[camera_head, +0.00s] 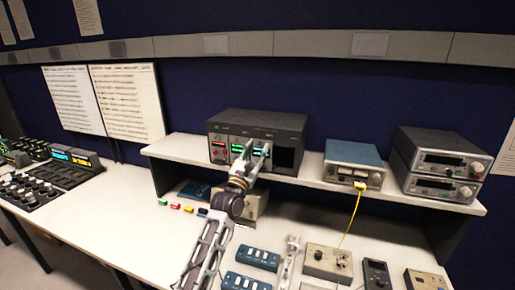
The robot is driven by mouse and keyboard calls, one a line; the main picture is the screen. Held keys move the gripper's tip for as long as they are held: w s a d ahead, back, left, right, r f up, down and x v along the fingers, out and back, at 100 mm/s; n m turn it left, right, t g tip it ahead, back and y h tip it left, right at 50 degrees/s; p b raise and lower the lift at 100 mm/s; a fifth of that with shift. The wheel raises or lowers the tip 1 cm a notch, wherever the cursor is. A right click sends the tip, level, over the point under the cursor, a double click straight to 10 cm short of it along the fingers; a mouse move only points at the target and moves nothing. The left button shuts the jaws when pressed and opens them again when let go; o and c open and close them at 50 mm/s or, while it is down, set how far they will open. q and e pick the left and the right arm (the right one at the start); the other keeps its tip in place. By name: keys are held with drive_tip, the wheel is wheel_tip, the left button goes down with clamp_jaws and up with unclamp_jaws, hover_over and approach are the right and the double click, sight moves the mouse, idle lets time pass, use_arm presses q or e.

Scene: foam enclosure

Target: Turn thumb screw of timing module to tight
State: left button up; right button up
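A dark rack unit (288,122) stands on the raised shelf against the back wall. Its front holds several upright modules: one with a red display (218,143), one with a green display (237,148), and one with a bluish display partly behind my gripper. I cannot read which is the timing module, and its thumb screw is too small to make out. My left gripper (262,152) is at the rack's front, by the bluish-display module. Whether its fingers are open, shut or touching a screw is too small to tell. My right gripper cannot be made out clearly.
A dark opening shows at the rack's right. Right of it stand a blue-topped instrument (352,154) with a yellow cable (352,215) and two stacked instruments (440,160). Blue switch boxes (258,257) and small devices crowd the front bench.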

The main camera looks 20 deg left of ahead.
use_arm(q)
drive_tip(key=shift+w+r, duration=0.2)
drive_tip(key=shift+w, duration=0.25)
clamp_jaws()
